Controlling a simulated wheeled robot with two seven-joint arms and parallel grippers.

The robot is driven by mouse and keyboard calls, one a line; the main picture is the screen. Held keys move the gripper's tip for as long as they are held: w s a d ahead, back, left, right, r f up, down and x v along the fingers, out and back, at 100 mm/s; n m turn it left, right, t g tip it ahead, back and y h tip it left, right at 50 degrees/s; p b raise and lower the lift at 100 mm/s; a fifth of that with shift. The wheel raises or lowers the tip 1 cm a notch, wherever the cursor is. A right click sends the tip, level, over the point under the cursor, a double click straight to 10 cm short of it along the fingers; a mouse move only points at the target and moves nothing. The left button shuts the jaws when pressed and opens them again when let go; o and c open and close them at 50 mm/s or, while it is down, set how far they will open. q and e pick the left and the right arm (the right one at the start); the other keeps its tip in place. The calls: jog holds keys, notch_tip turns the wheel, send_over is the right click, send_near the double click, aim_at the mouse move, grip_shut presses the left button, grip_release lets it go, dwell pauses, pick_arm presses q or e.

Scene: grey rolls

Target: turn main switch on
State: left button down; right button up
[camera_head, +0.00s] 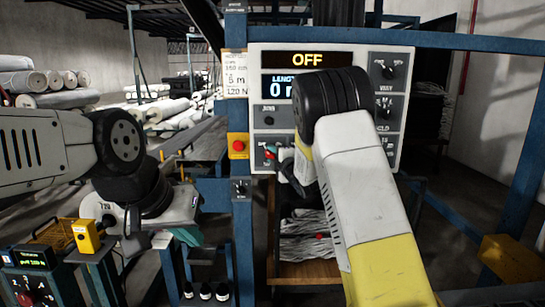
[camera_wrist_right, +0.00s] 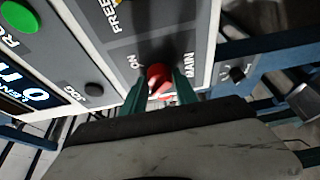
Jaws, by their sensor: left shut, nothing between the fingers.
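The main switch is a red knob (camera_wrist_right: 158,77) on the grey control panel (camera_wrist_right: 205,20), between the labels ON and MAIN. It also shows in the head view (camera_head: 269,153), low on the panel's left side. The panel's upper display (camera_head: 307,60) reads OFF. My right gripper (camera_head: 279,154) is at the switch, with its green fingers on either side of the knob in the right wrist view (camera_wrist_right: 160,88). I cannot tell whether they press on it. My left gripper (camera_head: 190,237) is shut and empty at the lower left, away from the panel.
A red emergency button on a yellow box (camera_head: 238,146) sits left of the panel on the blue frame (camera_head: 470,42). Other knobs (camera_head: 388,70) line the panel's right side. A yellow box (camera_head: 86,235) and a small console (camera_head: 35,258) stand near my left arm. Grey rolls (camera_head: 60,98) lie behind.

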grip_shut()
jog(key=shift+m, duration=0.3)
jog(key=m, duration=0.1)
jog(key=m+t, duration=0.1)
jog(key=shift+f+m, duration=0.25)
jog(key=shift+m, duration=0.05)
jog(key=m+t, duration=0.1)
jog(key=m, duration=0.2)
jog(key=m+t, duration=0.1)
jog(key=m, duration=0.2)
jog(key=shift+f+h, duration=0.15)
jog(key=shift+h, duration=0.25)
jog(key=m, duration=0.2)
jog(key=m+t+h, duration=0.1)
jog(key=m, duration=0.1)
jog(key=m+t+h, duration=0.1)
jog(key=m, duration=0.1)
jog(key=shift+a+f, duration=0.15)
jog(key=shift+a, duration=0.1)
jog(key=m+h, duration=0.2)
jog(key=m, duration=0.1)
jog(key=m+h, duration=0.2)
jog(key=m, duration=0.2)
jog(key=shift+a+t, duration=0.15)
jog(key=shift+t, duration=0.25)
jog(key=shift+m, duration=0.3)
